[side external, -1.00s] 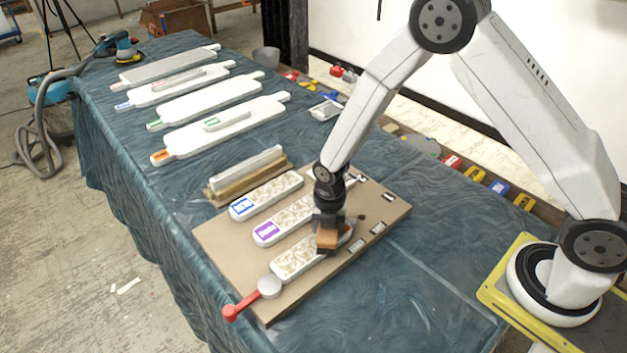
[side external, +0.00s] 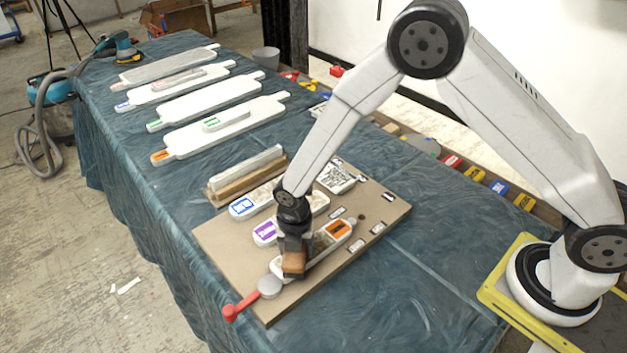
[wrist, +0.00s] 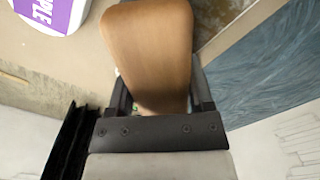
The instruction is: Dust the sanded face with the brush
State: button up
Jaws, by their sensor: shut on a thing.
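My gripper (side external: 293,252) is shut on a brush with a brown wooden body (side external: 293,265). The brush's wooden back (wrist: 150,50) fills the middle of the wrist view, between my fingers. In the side view it is low over the near end of the front relief piece (side external: 325,240), which has an orange label at its far end. The brush and my gripper hide part of that face. I cannot tell whether the bristles touch it. A red-handled clamp (side external: 268,288) with a grey round pad is at the piece's near end.
The tan board (side external: 225,245) also bears a purple-labelled piece (side external: 265,232) and a blue-labelled piece (side external: 243,207). A wooden block with a white bar (side external: 245,168) stands behind them. Several white blanks (side external: 205,98) lie farther back on the blue cloth.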

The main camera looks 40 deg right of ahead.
jog(key=shift+a+r, duration=0.1)
jog(key=shift+a, duration=2.2)
notch_tip(320, 180, up, 8)
jog(key=shift+d, duration=0.2)
